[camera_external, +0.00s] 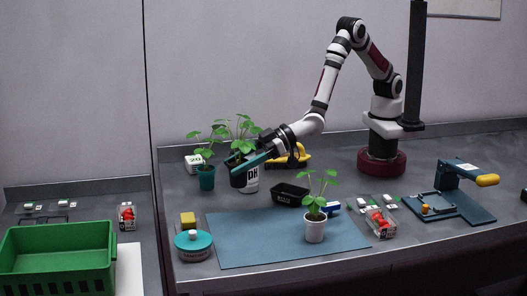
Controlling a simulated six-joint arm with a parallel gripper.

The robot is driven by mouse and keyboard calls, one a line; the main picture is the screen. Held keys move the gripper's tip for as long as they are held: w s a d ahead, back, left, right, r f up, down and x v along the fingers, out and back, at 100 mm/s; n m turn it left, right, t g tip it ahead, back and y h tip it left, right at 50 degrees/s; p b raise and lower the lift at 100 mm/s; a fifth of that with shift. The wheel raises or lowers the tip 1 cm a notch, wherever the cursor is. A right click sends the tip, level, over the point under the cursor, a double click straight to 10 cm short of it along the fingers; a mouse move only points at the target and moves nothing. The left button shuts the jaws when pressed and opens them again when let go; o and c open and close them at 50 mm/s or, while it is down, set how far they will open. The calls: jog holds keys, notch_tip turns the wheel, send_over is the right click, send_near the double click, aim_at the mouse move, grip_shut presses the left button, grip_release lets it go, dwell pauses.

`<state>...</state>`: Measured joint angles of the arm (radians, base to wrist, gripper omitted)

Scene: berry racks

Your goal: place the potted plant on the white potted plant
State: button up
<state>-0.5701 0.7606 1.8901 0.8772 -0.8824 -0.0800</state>
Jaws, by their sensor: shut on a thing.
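A plant in a dark pot (238,179) is at the back left of the bench, with its leaves rising above my gripper. My gripper (240,165) is shut on this dark-potted plant near its rim, and its teal finger hides part of the pot. I cannot tell whether the pot touches the bench. Another plant in a teal pot (206,180) stands just left of the held one.
A white can (252,181) stands close beside the held pot. A black tray (288,195) lies between it and the white pot. The blue mat (255,245) is mostly clear. A round teal-lidded container (193,243), a yellow block (187,220) and a berry pack (381,224) flank it.

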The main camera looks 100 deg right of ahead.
jog(key=s+r+n+g+y, duration=0.1)
jog(key=s+r+n+y, duration=0.2)
jog(key=r, duration=0.2)
jog(key=n+g+y, duration=0.3)
jog(key=n+y, duration=0.2)
send_over(318, 220)
notch_tip(318, 220, down, 8)
jog(key=shift+a+f, duration=0.1)
jog(key=shift+f, duration=0.15)
jog(key=shift+f, duration=0.15)
